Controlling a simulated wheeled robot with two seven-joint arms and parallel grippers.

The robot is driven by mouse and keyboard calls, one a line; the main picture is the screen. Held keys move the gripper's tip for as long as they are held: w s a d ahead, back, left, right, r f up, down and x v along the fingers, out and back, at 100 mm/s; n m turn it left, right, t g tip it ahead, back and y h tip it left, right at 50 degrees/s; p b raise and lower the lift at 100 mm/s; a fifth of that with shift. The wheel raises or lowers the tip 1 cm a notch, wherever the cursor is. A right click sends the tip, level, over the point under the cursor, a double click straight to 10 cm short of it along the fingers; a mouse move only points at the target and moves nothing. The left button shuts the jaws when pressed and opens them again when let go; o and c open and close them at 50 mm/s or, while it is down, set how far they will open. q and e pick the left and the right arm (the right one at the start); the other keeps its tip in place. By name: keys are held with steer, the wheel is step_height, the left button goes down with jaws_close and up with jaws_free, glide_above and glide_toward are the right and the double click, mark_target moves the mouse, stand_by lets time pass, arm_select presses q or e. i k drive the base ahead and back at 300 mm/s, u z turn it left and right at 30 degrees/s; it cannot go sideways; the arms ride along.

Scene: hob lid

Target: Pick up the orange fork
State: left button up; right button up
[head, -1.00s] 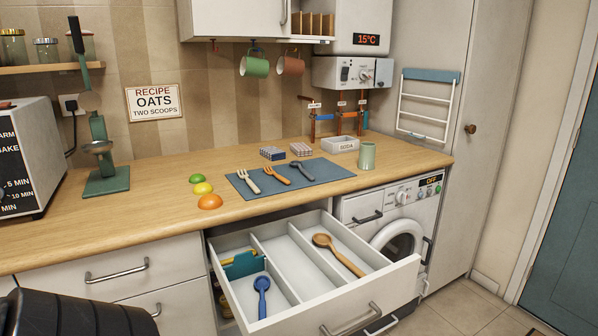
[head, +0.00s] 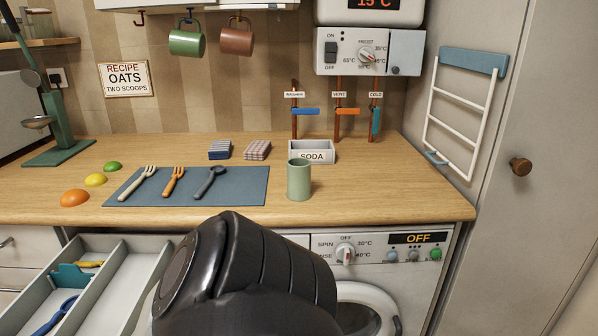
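The orange fork (head: 173,184) lies on the blue-grey mat (head: 240,187) on the wooden counter, tines pointing away from me. It lies between a cream fork (head: 138,185) on its left and a dark grey spoon (head: 208,183) on its right, apart from both. A large black link of my own arm fills the bottom middle of the head view, in front of the counter's edge. It does not cover the fork. Neither gripper's fingers are in view.
A green cup (head: 299,180) stands just right of the mat. Orange, yellow and green domes (head: 75,198) sit to its left. The open drawer (head: 124,285) juts out below, at left.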

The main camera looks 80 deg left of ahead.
mark_target(174, 177)
steer(key=i, duration=0.85)
steer(key=u, duration=4.8)
steer(key=i, duration=0.45)
steer(key=z, duration=0.05)
